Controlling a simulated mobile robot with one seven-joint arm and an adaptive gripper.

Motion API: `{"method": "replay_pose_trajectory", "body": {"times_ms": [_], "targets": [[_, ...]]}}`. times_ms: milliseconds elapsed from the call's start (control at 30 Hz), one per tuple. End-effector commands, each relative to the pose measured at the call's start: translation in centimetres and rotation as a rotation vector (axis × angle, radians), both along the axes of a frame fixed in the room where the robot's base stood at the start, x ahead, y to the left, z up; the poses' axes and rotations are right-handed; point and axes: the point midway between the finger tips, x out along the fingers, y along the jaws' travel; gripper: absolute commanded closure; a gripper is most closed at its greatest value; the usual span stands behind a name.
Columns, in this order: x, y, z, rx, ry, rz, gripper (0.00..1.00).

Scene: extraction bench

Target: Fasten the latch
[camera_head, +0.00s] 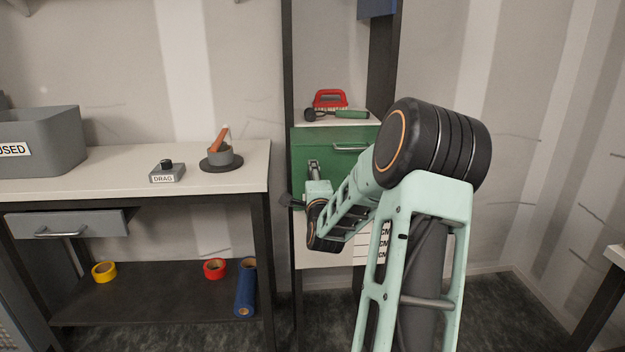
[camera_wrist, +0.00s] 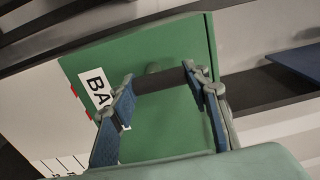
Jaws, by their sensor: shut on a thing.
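A green panel (camera_wrist: 165,125) fills the middle of the wrist view, with a white label (camera_wrist: 97,86) reading "BA" before my finger hides the rest. My gripper (camera_wrist: 160,79) has one finger on each side of a dark bar (camera_wrist: 158,82) in front of this panel and is shut on it. Whether the bar is the latch itself, I cannot tell. In the head view my gripper (camera_head: 313,166) is at the left part of the green front (camera_head: 302,152); my arm hides much of the front.
A metal handle (camera_head: 350,148) is on the upper green front.

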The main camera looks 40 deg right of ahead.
Motion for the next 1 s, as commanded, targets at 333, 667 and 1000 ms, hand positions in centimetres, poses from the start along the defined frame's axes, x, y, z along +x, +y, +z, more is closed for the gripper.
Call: {"method": "replay_pose_trajectory", "body": {"times_ms": [333, 667, 1000], "targets": [[0.0, 0.0, 0.0, 0.008, -0.005, -0.001, 0.81], [0.0, 0.0, 0.0, 0.006, -0.004, 0.000, 0.39], [-1.0, 0.6, 0.1, 0.003, -0.003, -0.001, 0.39]]}}
